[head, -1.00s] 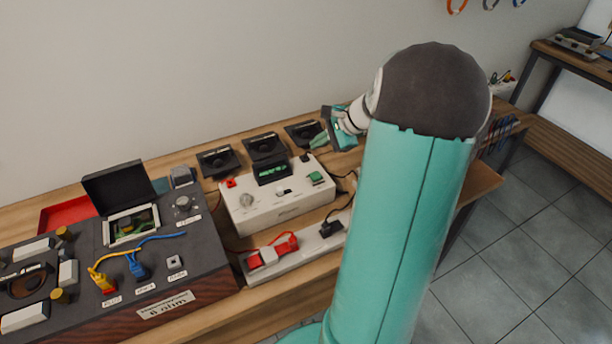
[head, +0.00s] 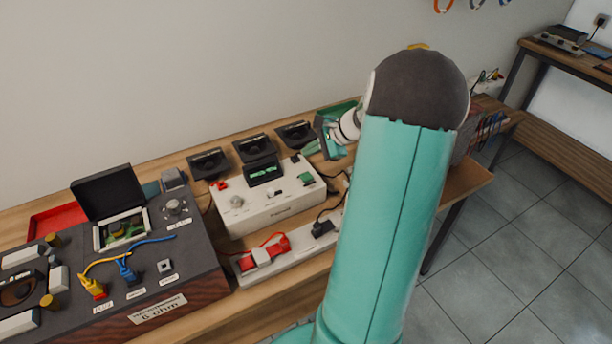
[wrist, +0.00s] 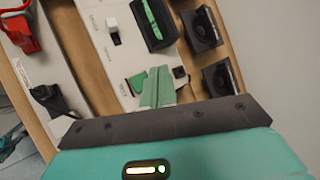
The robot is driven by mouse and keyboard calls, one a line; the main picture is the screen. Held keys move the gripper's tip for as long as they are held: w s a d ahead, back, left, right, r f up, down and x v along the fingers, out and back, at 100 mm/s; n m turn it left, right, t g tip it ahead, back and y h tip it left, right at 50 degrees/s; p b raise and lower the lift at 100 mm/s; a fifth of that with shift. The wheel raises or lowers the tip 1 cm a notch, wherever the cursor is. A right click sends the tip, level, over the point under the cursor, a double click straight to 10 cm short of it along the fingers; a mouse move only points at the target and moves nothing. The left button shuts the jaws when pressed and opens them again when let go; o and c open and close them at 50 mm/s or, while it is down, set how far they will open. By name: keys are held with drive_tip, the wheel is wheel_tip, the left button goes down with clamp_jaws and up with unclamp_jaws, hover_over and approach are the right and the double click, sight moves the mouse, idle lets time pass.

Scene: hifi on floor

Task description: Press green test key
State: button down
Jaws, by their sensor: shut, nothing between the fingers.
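The green test key (head: 306,179) is a small green block on the right end of the top of a white tester box (head: 270,213). In the wrist view the green key (wrist: 137,83) lies just left of my fingertips, partly beside them. My gripper (head: 311,149) is shut and empty, with its green fingers pointing down toward the box. In the wrist view my gripper (wrist: 159,75) sits between the key and a small black knob (wrist: 180,72). I cannot tell whether the fingers touch the box.
A green-lit display (head: 263,172) rises at the box's back edge. Black speaker-like units (head: 252,148) stand behind it. A power strip with a red plug (head: 262,254) lies in front. A dark console with cables (head: 160,265) stands at left.

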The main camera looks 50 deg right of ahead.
sight(310, 176)
drive_tip(key=shift+f, duration=3.05)
drive_tip(key=shift+f, duration=0.45)
drive_tip(key=shift+f, duration=0.55)
drive_tip(key=shift+r, duration=0.15)
idle(0.4)
drive_tip(key=shift+r, duration=3.35)
